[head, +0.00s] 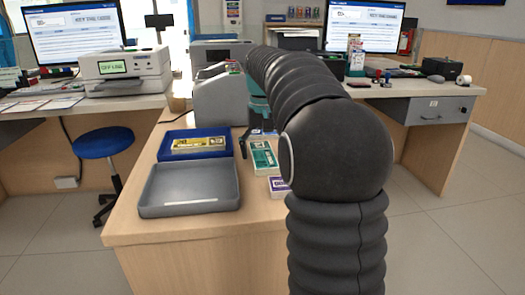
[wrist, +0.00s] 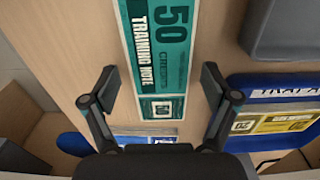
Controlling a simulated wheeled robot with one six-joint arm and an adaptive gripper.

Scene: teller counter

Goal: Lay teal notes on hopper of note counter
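The teal notes (head: 263,158) lie flat on the counter, right of the blue tray. In the wrist view the teal notes (wrist: 160,50) show "50" and "TRAINING NOTE" and run up out of the picture. My gripper (wrist: 159,78) is open, with one finger on each side of the notes' near end and nothing held. In the head view its fingers are partly hidden by my arm. The note counter (head: 219,103) seems to be the grey machine farther back on the counter, behind the blue tray. Its hopper is not clear, and my arm covers its right side.
The blue tray (head: 218,154) holds yellow notes (head: 198,144). An empty grey tray (head: 150,208) stands at the front. Purple notes (head: 278,186) lie nearer the front, partly behind my arm. Another bundle (wrist: 150,138) lies just below the teal notes in the wrist view.

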